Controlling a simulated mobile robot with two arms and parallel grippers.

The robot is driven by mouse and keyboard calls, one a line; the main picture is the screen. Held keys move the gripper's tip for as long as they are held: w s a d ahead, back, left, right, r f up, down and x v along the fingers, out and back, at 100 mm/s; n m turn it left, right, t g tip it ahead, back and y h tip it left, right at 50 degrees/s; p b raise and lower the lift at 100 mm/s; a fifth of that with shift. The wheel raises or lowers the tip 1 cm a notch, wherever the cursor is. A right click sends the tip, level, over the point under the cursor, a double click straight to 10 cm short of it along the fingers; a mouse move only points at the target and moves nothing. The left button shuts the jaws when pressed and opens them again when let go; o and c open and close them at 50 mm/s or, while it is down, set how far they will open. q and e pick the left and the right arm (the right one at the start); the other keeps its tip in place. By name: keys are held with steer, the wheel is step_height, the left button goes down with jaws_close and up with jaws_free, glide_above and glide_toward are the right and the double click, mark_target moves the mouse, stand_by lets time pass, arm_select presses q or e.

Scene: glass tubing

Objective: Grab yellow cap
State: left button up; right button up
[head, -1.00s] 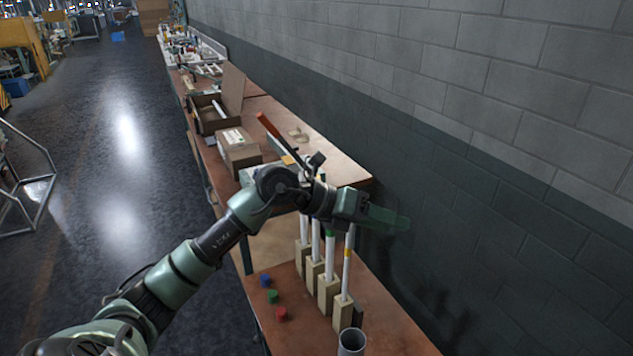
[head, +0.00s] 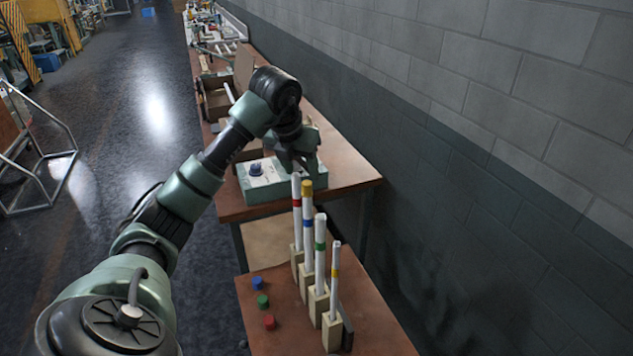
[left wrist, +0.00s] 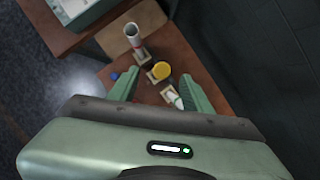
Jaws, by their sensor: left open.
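The yellow cap (head: 307,187) sits on top of the white tube with a blue band (head: 308,222), which stands upright in a wooden block. In the left wrist view the yellow cap (left wrist: 161,70) shows from above, between the lines of my two green fingers. My left gripper (left wrist: 158,88) is open and empty, above the tubes. In the head view my left gripper (head: 298,163) is just behind and above the tube tops, its fingertips partly hidden. I cannot tell the exact height between fingers and cap. My right gripper is in neither view.
Neighbouring uncapped tubes stand close by, with red (head: 297,203), green (head: 320,246) and yellow (head: 335,272) bands. Blue (head: 257,283), green (head: 262,301) and red (head: 269,321) caps lie on the table left of the blocks. A green-grey box (head: 278,191) stands behind; a wall is right.

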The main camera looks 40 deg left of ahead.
mark_target(307, 182)
arm_select(q)
step_height(307, 182, down, 2)
steer(key=shift+w+f+p, duration=0.1)
steer(key=shift+w+p, duration=0.05)
steer(key=shift+p, duration=0.7)
steer(key=shift+w+f+p, duration=0.25)
steer(key=shift+w+f, duration=0.2)
steer(key=shift+f, duration=0.2)
steer(key=shift+w+f+p, duration=0.25)
steer(key=shift+w+f, duration=0.15)
steer(key=shift+f, duration=0.2)
steer(key=shift+w+a+f, duration=0.15)
steer(key=shift+w+f, duration=0.1)
steer(key=shift+f, duration=0.3)
steer(key=shift+s, duration=0.1)
steer(key=c, duration=0.9)
steer(key=shift+r, duration=0.1)
jaws_close()
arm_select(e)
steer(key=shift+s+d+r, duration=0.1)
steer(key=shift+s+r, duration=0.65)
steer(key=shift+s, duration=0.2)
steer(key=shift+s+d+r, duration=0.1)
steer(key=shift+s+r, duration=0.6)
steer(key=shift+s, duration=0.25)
